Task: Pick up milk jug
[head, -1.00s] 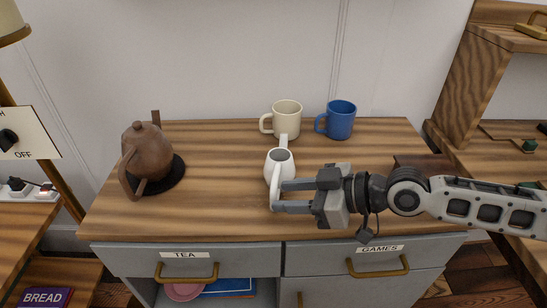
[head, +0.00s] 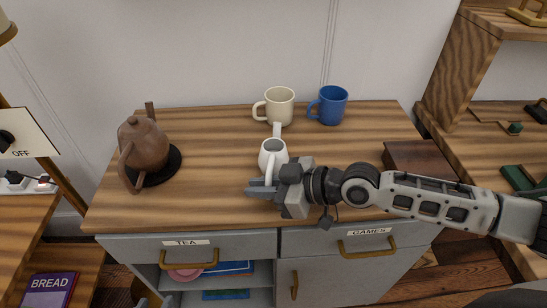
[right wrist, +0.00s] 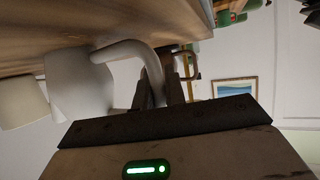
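The white milk jug (head: 272,153) stands upright on the wooden top of the cabinet, its spout towards the back and its handle towards the front. My right gripper (head: 264,188) comes in from the right, low at the jug's front side. In the right wrist view the jug (right wrist: 80,85) is on the left, and its curved handle (right wrist: 128,50) runs down between the fingers of the right gripper (right wrist: 166,75). The fingers are closed on the handle. In the head view the gripper partly hides the handle. My left gripper is not in view.
A cream mug (head: 280,105) and a blue mug (head: 332,106) stand behind the jug. A brown teapot (head: 145,146) sits on a black round mat (head: 165,172) at the left. A dark wooden box (head: 415,160) lies at the right. Free top lies between teapot and jug.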

